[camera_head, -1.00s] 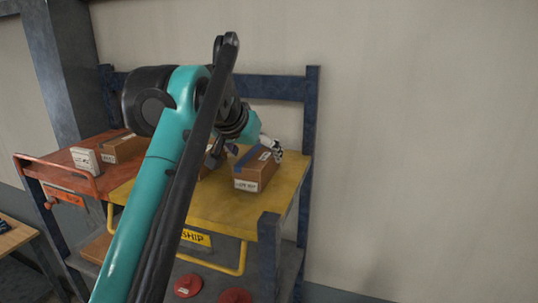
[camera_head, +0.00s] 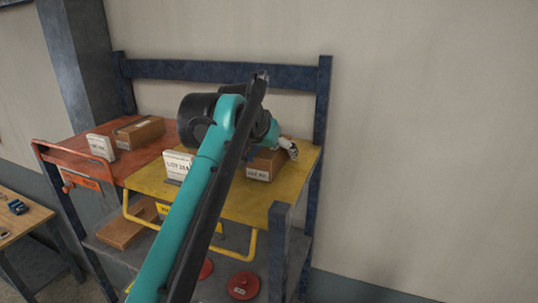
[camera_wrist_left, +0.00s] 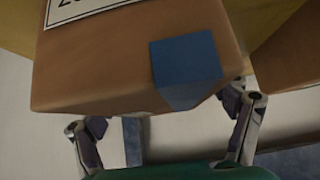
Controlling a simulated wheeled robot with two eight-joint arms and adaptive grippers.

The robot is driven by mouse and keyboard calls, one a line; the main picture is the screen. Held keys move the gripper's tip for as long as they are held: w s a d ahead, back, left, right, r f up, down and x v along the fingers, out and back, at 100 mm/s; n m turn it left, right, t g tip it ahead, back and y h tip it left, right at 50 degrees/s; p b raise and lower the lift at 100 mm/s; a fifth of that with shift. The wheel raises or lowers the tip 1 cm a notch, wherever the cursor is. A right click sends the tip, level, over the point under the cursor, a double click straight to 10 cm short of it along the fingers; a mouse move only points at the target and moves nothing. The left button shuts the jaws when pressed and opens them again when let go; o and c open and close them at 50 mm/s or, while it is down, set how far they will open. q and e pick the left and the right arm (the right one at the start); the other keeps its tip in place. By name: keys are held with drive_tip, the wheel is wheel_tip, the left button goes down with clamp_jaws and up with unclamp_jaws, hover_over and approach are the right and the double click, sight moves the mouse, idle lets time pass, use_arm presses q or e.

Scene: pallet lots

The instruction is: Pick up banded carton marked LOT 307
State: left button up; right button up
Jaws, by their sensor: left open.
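A brown carton (camera_head: 262,165) with a white label stands on the yellow tray, partly hidden behind my left arm; its lot number is too small to read surely. My left gripper (camera_head: 287,148) is at its upper right side. In the left wrist view, a brown carton (camera_wrist_left: 125,65) with a blue band (camera_wrist_left: 187,65) fills the upper middle; its label is cut off by the frame edge. My left gripper (camera_wrist_left: 165,112) is open there, with one finger toward each side of the carton's near end. I cannot see firm contact. My right gripper is out of view.
The orange tray (camera_head: 72,155) holds more cartons. A blue rack post (camera_head: 322,100) rises at the right. Red discs (camera_head: 243,285) lie on the lower shelf.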

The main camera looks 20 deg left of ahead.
use_arm(q)
drive_tip(key=c, duration=1.3)
drive_tip(key=shift+c, duration=0.2)
